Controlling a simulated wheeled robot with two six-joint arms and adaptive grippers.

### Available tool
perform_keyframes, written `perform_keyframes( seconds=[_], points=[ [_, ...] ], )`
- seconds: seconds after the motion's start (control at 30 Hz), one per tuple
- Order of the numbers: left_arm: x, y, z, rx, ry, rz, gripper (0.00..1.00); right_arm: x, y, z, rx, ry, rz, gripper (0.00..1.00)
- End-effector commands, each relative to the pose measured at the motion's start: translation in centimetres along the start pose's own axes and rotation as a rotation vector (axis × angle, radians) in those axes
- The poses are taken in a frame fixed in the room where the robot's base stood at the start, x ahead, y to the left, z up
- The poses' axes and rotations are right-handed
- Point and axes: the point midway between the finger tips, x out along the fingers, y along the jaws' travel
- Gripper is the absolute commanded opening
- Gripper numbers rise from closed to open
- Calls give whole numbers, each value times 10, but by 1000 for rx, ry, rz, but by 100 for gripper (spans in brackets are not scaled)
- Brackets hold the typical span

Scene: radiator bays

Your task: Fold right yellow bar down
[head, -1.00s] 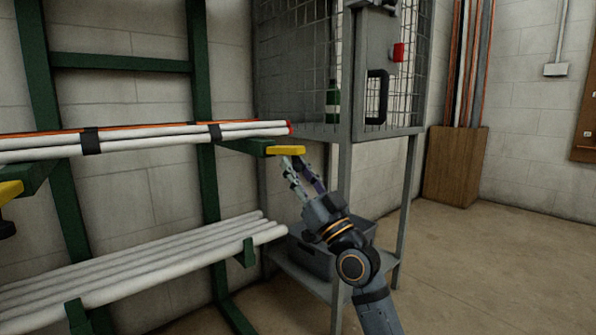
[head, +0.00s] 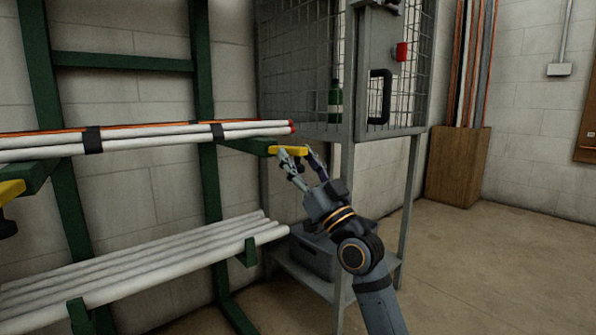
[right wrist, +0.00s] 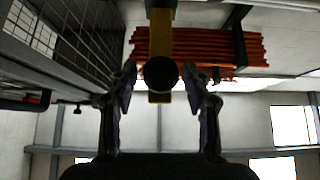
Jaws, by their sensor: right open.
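The right yellow bar (head: 289,150) sits at the end of the green rack arm (head: 244,146), lying roughly level. It also shows in the right wrist view (right wrist: 160,45), with a dark round end below it between the fingers. My right gripper (head: 303,156) is open at the bar, its fingers on either side of it. I cannot tell whether the fingers touch it. The left yellow bar (head: 11,192) shows at the left edge. My left gripper is not in view.
Strapped white and orange pipes (head: 150,137) lie on the upper rack arms. White pipes (head: 140,262) lie on the lower arms. A grey mesh cage (head: 300,70) on legs stands just right of the bar, with a grey bin (head: 312,252) beneath. Floor at right is clear.

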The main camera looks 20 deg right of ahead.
Motion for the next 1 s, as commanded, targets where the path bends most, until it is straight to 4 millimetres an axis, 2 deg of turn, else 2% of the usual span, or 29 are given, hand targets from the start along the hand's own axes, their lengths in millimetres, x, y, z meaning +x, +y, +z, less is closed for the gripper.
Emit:
perform_keyframes(
  seconds=[0.1, 0.33, 1.0],
  points=[
    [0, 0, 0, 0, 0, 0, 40, 19, 0, -24, -2, 6, 0, 49],
    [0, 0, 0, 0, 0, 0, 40, 43, 0, -52, 1, 0, 0, 49],
    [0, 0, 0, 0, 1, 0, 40, 47, 0, -57, 1, -2, 0, 49]
  ],
)
